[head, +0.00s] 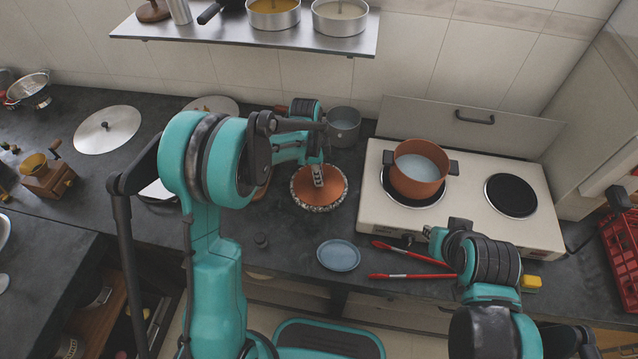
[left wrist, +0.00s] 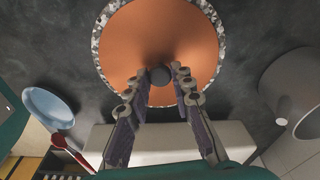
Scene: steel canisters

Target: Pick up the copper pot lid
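The copper pot lid (head: 333,184) lies on the dark counter left of the stove, a copper disc with a speckled rim. In the left wrist view the lid (left wrist: 160,30) fills the top, with its dark round knob (left wrist: 160,75) at the lower middle. My left gripper (head: 317,178) is over the lid and partly hides it in the head view. In the left wrist view its fingertips (left wrist: 160,74) stand on either side of the knob, with a narrow gap showing. My right gripper (head: 432,240) is at the stove's front edge; its fingers are too unclear to read.
A copper pot (head: 418,182) stands on the left burner of the white stove (head: 465,215). A grey pot (head: 343,128) is behind the lid. A blue plate (head: 338,255) and red-handled utensils (head: 415,276) lie near the front. A shelf (head: 240,38) hangs above.

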